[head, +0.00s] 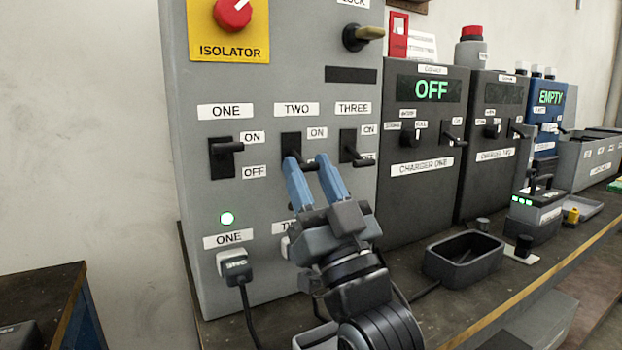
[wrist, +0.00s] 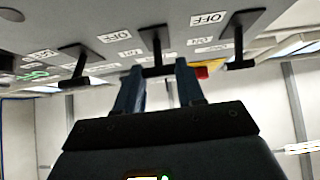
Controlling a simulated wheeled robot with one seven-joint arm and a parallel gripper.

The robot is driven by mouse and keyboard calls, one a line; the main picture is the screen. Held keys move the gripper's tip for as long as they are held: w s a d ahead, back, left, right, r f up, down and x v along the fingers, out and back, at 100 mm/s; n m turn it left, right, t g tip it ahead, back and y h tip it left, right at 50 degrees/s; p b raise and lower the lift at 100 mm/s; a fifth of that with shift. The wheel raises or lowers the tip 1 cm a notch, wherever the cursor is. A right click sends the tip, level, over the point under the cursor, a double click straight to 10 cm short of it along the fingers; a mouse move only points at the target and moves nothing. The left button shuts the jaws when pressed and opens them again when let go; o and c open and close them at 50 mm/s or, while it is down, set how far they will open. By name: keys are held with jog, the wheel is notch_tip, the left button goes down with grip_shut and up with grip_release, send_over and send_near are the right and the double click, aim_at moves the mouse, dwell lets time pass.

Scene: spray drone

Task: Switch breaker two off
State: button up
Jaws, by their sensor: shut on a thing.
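Breaker two (head: 291,142) is the middle black switch on the grey panel, under the label TWO. My gripper (head: 306,158) has its blue fingers at this switch, one on each side of its lever, shut on the lever's crossbar. The wrist view shows the lever (wrist: 155,45) with its crossbar between my fingertips. The ON label (head: 317,133) shows; my fingers hide the OFF label and the lamp below in the head view. The lever's exact position is hard to tell.
The isolator (head: 233,14) is above. A black tray (head: 464,256) and charger one (head: 425,180) stand to the right.

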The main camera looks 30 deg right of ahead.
jog(key=o, duration=1)
jog(key=shift+o, duration=0.2)
jog(key=shift+f, duration=0.1)
jog(key=v, duration=0.7)
jog(key=shift+s+f, duration=0.2)
jog(key=shift+s, duration=0.15)
